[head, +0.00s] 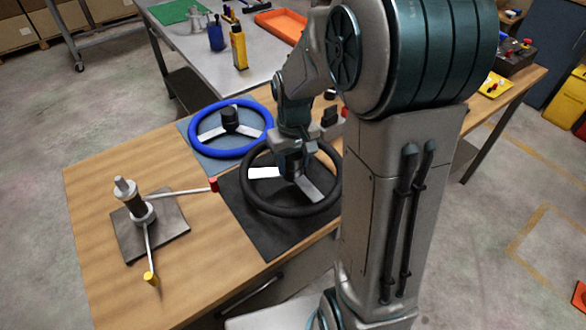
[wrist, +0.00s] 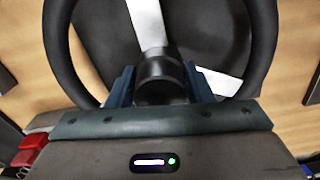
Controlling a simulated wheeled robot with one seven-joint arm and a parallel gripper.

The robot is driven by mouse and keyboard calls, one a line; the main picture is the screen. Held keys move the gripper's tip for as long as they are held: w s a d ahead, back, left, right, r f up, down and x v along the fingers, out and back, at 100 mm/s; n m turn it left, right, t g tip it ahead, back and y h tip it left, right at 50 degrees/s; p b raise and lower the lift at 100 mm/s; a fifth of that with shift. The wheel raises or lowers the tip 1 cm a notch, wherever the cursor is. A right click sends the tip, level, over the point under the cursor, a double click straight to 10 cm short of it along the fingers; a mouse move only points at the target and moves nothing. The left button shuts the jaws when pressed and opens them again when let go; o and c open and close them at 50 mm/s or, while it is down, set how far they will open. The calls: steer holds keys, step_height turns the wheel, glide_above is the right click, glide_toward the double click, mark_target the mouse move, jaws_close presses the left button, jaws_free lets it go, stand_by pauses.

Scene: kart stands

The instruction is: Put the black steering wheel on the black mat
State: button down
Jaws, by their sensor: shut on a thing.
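The black steering wheel (head: 248,196) has a thick black rim and pale metal spokes. In the head view it is over the black mat (head: 262,241) on the wooden table, its rim within or close to the mat's outline. I cannot tell whether it touches the mat or hangs just above it. My gripper (head: 296,172) points down at the wheel's centre and hides part of it. In the wrist view my gripper (wrist: 160,88) is shut on the wheel's dark round hub, with the rim (wrist: 57,50) around it and the mat (wrist: 100,30) behind.
A blue steering wheel (head: 198,150) lies on a blue-grey mat (head: 186,128) just behind. A metal stand with red- and yellow-tipped arms (head: 143,212) stands left on a dark base. A grey table (head: 205,60) with bottles and an orange tray (head: 281,26) is behind. Bare wood (head: 100,180) lies at left.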

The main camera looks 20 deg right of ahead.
steer(key=shift+w+f, duration=0.1)
steer(key=shift+f, duration=1.9)
steer(key=shift+f, duration=0.2)
steer(key=c, duration=0.7)
jaws_free()
